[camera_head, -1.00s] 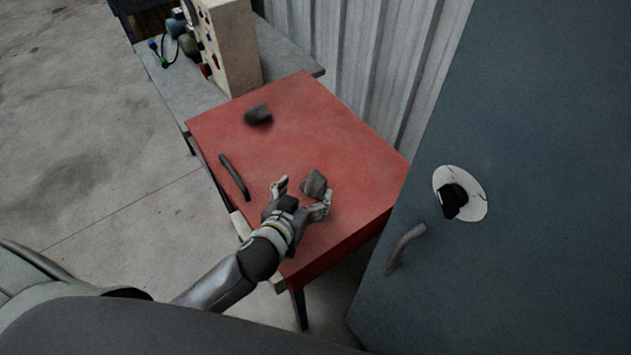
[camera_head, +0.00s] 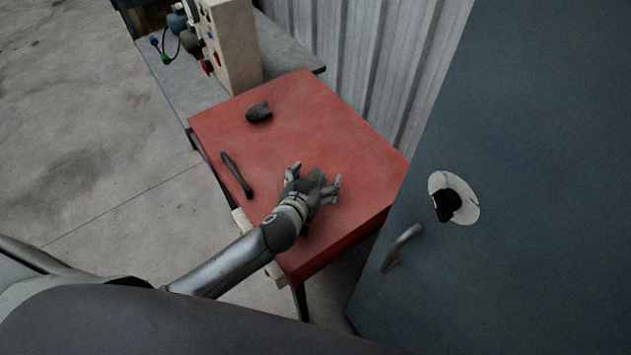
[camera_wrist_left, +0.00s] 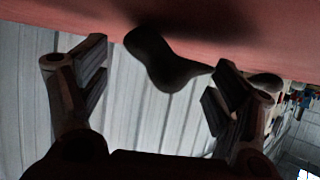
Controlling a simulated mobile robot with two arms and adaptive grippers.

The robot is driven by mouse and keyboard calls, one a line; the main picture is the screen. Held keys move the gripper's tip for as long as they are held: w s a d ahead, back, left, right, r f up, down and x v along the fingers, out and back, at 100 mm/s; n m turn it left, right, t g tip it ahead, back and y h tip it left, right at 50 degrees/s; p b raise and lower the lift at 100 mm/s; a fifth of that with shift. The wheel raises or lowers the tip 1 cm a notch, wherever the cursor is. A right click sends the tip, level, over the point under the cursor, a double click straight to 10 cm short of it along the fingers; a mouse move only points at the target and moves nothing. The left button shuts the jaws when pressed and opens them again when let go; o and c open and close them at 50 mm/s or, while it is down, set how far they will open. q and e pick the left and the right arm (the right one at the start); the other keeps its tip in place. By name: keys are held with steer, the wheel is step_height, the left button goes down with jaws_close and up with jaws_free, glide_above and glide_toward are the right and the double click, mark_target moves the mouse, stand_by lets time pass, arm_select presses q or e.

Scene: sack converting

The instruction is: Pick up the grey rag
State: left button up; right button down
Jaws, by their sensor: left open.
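A small crumpled grey rag (camera_head: 315,177) lies on the red table (camera_head: 340,120), near its front right part. My left gripper (camera_head: 314,178) is open, with its fingers on either side of the rag. The hand partly covers the rag in the head view. In the left wrist view the rag (camera_wrist_left: 163,62) is a dark lump against the table top (camera_wrist_left: 240,20), between the two spread fingers. I cannot tell if any finger touches it. My right gripper is not in view.
A second, darker lump (camera_head: 259,112) lies toward the back of the table. A dark bar-shaped tool (camera_head: 238,176) lies at the left edge. A grey bench with a beige box (camera_head: 232,45) stands behind. A blue-grey door (camera_head: 520,200) with a handle stands close on the right.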

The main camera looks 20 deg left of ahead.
arm_select(q)
steer(key=c, duration=0.9)
steer(key=shift+c, duration=0.9)
steer(key=shift+r, duration=0.1)
